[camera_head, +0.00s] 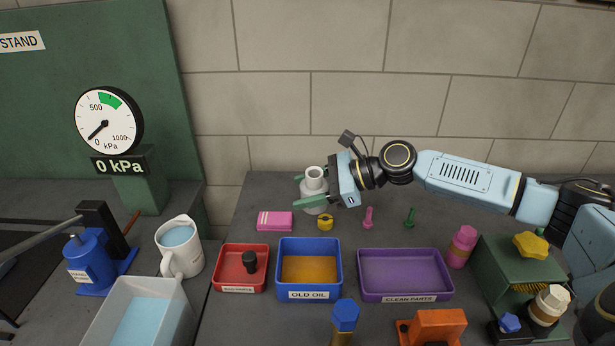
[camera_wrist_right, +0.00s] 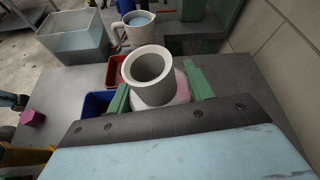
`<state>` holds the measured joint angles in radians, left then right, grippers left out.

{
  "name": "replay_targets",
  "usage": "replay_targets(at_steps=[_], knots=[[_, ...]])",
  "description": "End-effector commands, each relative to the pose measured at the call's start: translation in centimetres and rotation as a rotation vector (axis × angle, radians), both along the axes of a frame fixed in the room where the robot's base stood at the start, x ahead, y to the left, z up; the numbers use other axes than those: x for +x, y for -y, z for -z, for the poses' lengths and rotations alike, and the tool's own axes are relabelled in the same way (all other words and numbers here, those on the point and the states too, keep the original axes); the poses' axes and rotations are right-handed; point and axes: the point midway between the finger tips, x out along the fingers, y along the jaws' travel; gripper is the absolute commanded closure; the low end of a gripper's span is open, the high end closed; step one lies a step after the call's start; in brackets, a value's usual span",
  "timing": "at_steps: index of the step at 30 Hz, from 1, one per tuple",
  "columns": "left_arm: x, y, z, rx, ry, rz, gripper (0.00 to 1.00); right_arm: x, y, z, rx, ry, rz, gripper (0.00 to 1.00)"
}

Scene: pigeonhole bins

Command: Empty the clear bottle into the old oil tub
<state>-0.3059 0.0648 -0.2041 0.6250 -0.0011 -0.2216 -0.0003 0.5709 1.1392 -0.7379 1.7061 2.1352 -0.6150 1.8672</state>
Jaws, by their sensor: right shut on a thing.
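The clear bottle (camera_head: 315,183) is a pale, open-necked bottle behind the trays in the head view. My right gripper (camera_head: 312,192) reaches it from the right, its green fingers on either side, shut on it. In the right wrist view the open neck of the bottle (camera_wrist_right: 152,70) faces the camera between the fingers (camera_wrist_right: 160,90); its contents are hard to make out. The bottle looks upright. The old oil tub (camera_head: 310,294) is a blue bin labelled OLD OIL with amber liquid inside, in front of the bottle. My left gripper is not in view.
A red tray (camera_head: 227,280) with a black part is left of the tub, a purple clean parts tray (camera_head: 405,296) right. A pink block (camera_head: 274,221), a yellow part (camera_head: 325,222) and small pegs lie between. A water jug (camera_head: 184,262) and clear container (camera_head: 178,318) stand left.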

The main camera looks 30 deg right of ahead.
Motion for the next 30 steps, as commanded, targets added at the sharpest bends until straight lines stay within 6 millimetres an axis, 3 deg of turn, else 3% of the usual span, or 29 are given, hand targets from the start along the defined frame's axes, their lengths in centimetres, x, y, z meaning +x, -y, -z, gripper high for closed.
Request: replay_targets(at_steps=[1, 5, 13, 30], knots=[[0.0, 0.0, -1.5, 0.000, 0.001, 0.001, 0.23, 0.0, -0.1, -0.6, 0.033, -0.041, 0.002, 0.78], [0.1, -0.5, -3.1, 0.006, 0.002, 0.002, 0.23, -0.2, -0.2, -0.3, 0.113, -0.147, 0.001, 0.78], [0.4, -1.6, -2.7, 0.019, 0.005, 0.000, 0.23, -0.1, -0.1, 0.1, 0.118, -0.154, 0.001, 0.78], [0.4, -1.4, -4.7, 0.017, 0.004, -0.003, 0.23, 4.2, 3.0, -3.6, 0.117, -0.150, 0.002, 0.78]])
